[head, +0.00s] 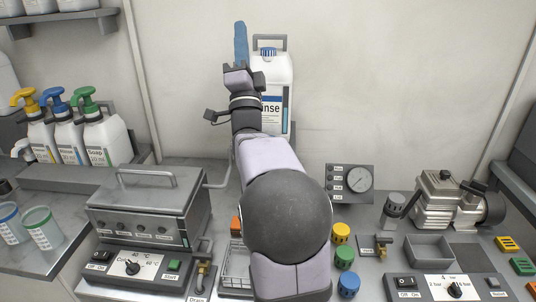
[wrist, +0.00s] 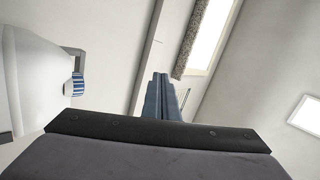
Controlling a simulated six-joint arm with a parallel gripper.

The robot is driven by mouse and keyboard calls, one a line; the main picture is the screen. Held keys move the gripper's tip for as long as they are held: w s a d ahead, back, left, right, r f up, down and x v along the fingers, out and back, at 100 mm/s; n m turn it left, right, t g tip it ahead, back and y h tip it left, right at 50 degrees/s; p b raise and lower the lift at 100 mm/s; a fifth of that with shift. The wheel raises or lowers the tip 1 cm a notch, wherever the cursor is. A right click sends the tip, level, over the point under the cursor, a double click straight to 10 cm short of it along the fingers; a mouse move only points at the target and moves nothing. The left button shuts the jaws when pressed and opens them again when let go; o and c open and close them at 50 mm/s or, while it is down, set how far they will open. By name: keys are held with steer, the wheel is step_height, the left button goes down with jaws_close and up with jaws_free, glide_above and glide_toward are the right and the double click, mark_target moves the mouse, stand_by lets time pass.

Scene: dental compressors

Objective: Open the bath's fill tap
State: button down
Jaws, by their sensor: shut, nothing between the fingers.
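The bath (head: 150,215) is a grey metal box with a closed, handled lid at the left of the bench in the head view. A thin pipe (head: 222,172) runs from its right side at the back. A brass tap (head: 201,275) with a label that seems to read "Drain" is at its front right corner. I cannot make out a fill tap; my arm covers the bench to the right of the bath. My gripper (head: 241,44) points up, high in front of the back wall, far from the bath. Its blue fingers (wrist: 162,100) are together and empty.
A white rinse canister (head: 282,75) with a blue cap stands just right of my gripper. Pump bottles (head: 103,135) stand on the left shelf. A gauge panel (head: 350,183), coloured knobs (head: 347,284) and a compressor (head: 443,203) are to the right. The upper right wall is clear.

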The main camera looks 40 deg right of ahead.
steer(key=s+a+f+m+g+y+b, duration=0.15)
steer(key=s+f+g, duration=0.25)
steer(key=f, duration=0.6)
steer(key=s+a+f+m+g+b, duration=0.1)
steer(key=s+a+f+m+g, duration=0.2)
steer(key=f, duration=0.6)
steer(key=s+a+f+m+g+b, duration=0.15)
steer(key=s+f+g, duration=0.3)
steer(key=f, duration=0.55)
steer(key=p+x, duration=1)
steer(key=x, duration=0.4)
steer(key=shift+s+d+m, duration=0.2)
steer(key=shift+d+m, duration=0.05)
steer(key=shift+m, duration=0.15)
steer(key=shift+f, duration=0.1)
steer(key=shift+d+r+b, duration=0.35)
steer(key=shift+r+b, duration=0.1)
steer(key=shift+b, duration=0.45)
steer(key=shift+s, duration=0.1)
